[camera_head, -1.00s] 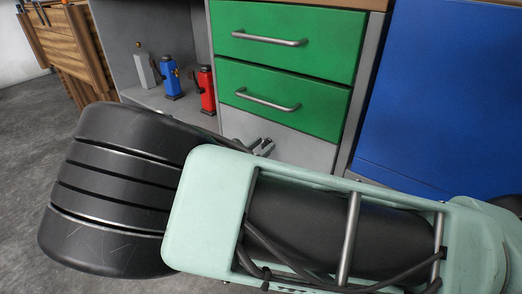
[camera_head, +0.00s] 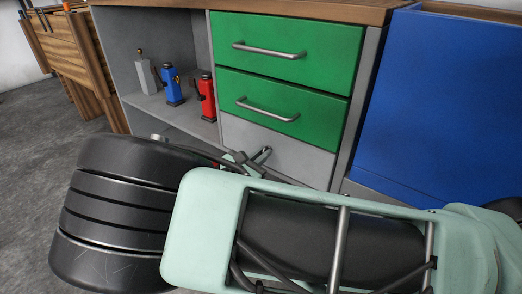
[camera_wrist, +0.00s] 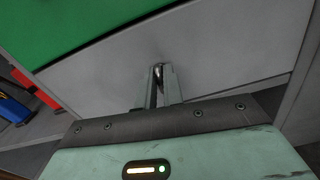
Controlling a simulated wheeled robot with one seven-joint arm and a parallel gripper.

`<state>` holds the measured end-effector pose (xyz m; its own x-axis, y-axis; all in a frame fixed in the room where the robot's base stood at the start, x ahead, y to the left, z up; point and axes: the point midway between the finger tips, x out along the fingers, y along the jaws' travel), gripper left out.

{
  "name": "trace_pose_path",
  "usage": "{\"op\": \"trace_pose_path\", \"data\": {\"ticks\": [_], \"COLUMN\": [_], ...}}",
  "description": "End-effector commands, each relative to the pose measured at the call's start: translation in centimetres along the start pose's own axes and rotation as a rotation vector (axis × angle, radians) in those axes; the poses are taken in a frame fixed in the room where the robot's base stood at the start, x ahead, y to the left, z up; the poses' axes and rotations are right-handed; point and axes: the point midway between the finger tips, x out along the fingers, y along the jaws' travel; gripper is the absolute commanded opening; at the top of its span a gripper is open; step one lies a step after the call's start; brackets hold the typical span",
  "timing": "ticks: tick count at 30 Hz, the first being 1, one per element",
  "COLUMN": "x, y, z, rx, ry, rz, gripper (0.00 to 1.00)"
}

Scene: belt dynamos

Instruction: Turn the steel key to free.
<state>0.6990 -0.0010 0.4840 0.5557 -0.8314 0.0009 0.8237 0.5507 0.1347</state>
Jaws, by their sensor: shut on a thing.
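The steel key (camera_wrist: 159,72) is a small shiny metal piece on the grey panel (camera_wrist: 215,50) below a green drawer in the wrist view. My gripper (camera_wrist: 161,80) is shut on it, with one finger on each side. The fingers and my gripper's body hide most of the key, so I cannot tell its exact turn angle. In the head view my gripper (camera_head: 254,157) is at the same grey panel (camera_head: 300,160), partly behind my own arm. The key cannot be made out clearly there.
Two green drawers (camera_head: 285,92) with bar handles sit above the grey panel. To their left, an open shelf holds a red can (camera_head: 207,97), a blue can (camera_head: 172,86) and a grey one (camera_head: 145,76). A blue panel (camera_head: 450,110) stands at the right.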

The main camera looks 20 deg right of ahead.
Motion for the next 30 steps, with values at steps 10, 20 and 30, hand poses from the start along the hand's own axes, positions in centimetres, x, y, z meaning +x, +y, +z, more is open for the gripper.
{"op": "trace_pose_path", "data": {"ticks": [10, 20, 30], "x": [0.03, -0.02, -0.01], "y": [-0.1, -0.21, -0.32], "z": [0.43, 0.2, -0.01], "rx": [0.303, 0.619, 0.942], "ry": [0.001, 0.002, 0.002], "rz": [0.001, 0.001, 0.002], "gripper": [0.0, 0.0, 0.0]}}
